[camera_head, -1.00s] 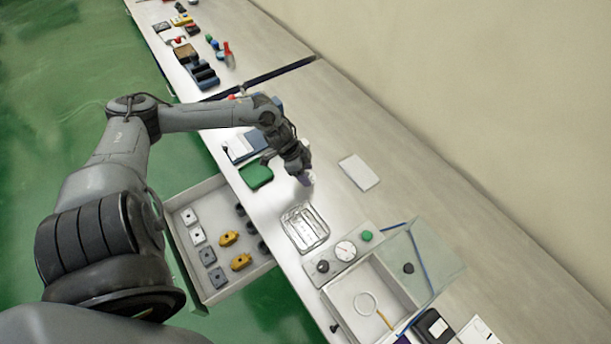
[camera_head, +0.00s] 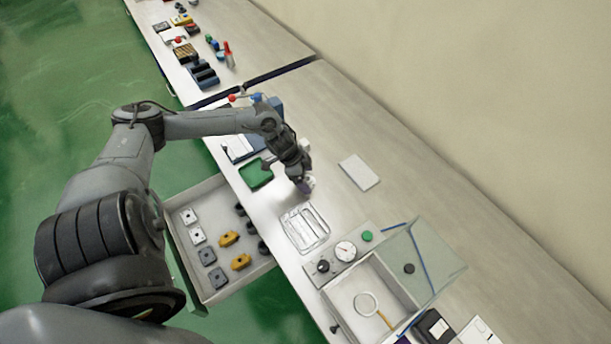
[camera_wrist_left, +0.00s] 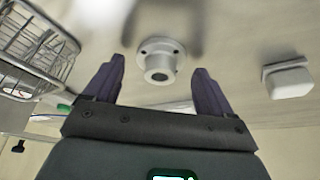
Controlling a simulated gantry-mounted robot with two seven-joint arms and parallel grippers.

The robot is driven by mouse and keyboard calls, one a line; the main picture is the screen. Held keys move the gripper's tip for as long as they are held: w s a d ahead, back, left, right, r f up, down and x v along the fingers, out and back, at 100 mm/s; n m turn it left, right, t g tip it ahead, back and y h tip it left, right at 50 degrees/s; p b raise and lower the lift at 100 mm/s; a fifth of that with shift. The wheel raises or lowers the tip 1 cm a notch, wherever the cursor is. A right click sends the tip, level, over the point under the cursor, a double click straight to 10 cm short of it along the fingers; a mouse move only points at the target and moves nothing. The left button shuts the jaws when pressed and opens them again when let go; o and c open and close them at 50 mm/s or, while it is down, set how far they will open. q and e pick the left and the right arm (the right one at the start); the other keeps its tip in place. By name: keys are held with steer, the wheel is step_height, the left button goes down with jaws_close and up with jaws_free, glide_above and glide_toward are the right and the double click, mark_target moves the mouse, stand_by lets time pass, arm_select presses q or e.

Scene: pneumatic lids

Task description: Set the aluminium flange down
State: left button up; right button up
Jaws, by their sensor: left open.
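The aluminium flange (camera_wrist_left: 161,52), a pale grey round disc with small holes and a raised hub, stands on the bench in the left wrist view. My left gripper (camera_wrist_left: 158,72) is open, with its dark purple fingers on either side of the flange in that picture and visible gaps to both. No finger appears to touch it. In the head view my left gripper (camera_head: 304,187) is low over the bench, just behind the wire basket (camera_head: 304,228), and largely hides the flange. My right gripper is not in view.
The wire basket also shows at the left of the left wrist view (camera_wrist_left: 32,52). A white slab (camera_head: 359,172) lies to the right. A green-rimmed tray (camera_head: 257,174) is to the left. An open drawer (camera_head: 190,265) holds several parts. A gauge panel (camera_head: 345,252) stands nearer.

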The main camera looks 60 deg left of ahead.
arm_select(q)
steer(key=p+v, duration=0.2)
steer(key=v, duration=0.3)
steer(key=shift+s+a+r, duration=0.15)
steer(key=shift+r, duration=0.25)
steer(key=shift+d+p+v, duration=0.55)
steer(key=shift+p+v, duration=2.5)
steer(key=shift+p, duration=0.5)
steer(key=s+d+f+t+y, duration=0.1)
steer(key=d+f+t, duration=0.1)
steer(key=d, duration=0.6)
steer(key=s+d+f+t+y, duration=0.1)
steer(key=d+f, duration=0.1)
steer(key=d, duration=0.7)
steer(key=s+d+r+n+g, duration=0.1)
steer(key=s+d+r+n, duration=0.1)
steer(key=s+d+r, duration=0.1)
steer(key=s+d+r+n+g, duration=0.2)
steer(key=s+d+r, duration=0.2)
steer(key=d, duration=0.4)
steer(key=shift+d+v, duration=0.2)
steer(key=shift+v, duration=0.7)
